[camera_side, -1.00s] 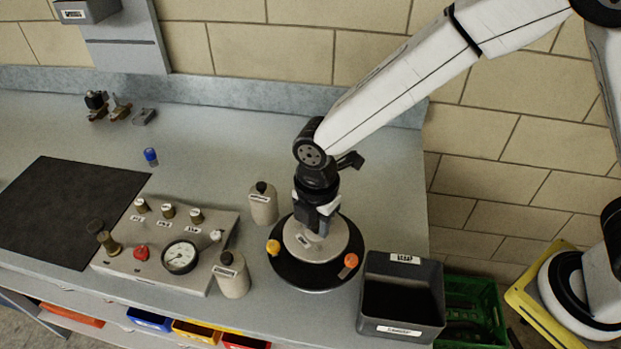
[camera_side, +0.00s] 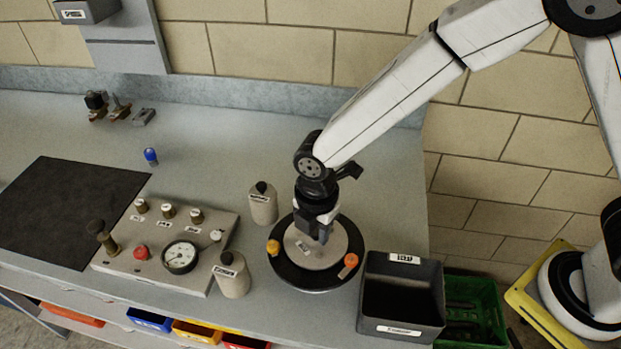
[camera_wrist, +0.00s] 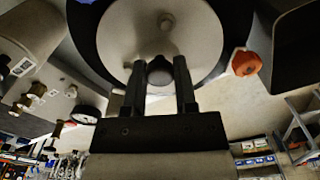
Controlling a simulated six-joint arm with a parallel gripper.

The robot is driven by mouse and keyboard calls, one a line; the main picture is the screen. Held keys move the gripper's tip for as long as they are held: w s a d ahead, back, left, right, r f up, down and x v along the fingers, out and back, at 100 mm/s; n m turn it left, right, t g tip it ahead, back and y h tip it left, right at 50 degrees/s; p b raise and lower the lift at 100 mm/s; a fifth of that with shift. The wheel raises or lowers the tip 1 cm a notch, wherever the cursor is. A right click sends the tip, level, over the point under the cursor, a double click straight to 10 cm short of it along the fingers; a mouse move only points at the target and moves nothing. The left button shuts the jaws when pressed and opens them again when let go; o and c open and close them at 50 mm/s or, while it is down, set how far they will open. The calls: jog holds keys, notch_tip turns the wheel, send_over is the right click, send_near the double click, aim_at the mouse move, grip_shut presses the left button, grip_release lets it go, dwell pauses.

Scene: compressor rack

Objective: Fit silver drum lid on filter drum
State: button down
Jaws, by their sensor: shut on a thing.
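The silver drum lid (camera_side: 301,256) is a pale round disc with a small label. It lies over, or very close above, the black-rimmed filter drum (camera_side: 283,263); I cannot tell whether it is seated. My gripper (camera_side: 320,238) points down at the lid's middle and is shut on the lid's knob. In the wrist view, the two fingers of my gripper (camera_wrist: 160,75) stand either side of the knob, and the pale lid (camera_wrist: 130,30) fills the top with the dark drum rim (camera_wrist: 87,25) around it. The drum's body is mostly hidden.
Two beige bottles (camera_side: 263,205) (camera_side: 232,276) stand to the left, near a gauge panel (camera_side: 150,262). A dark bin (camera_side: 402,325) stands close at the right.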

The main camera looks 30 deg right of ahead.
jog(key=shift+f, duration=0.3)
dwell(0.4)
grip_release()
jog(key=shift+r, duration=0.1)
jog(key=shift+r, duration=3.35)
jog(key=shift+d, duration=0.1)
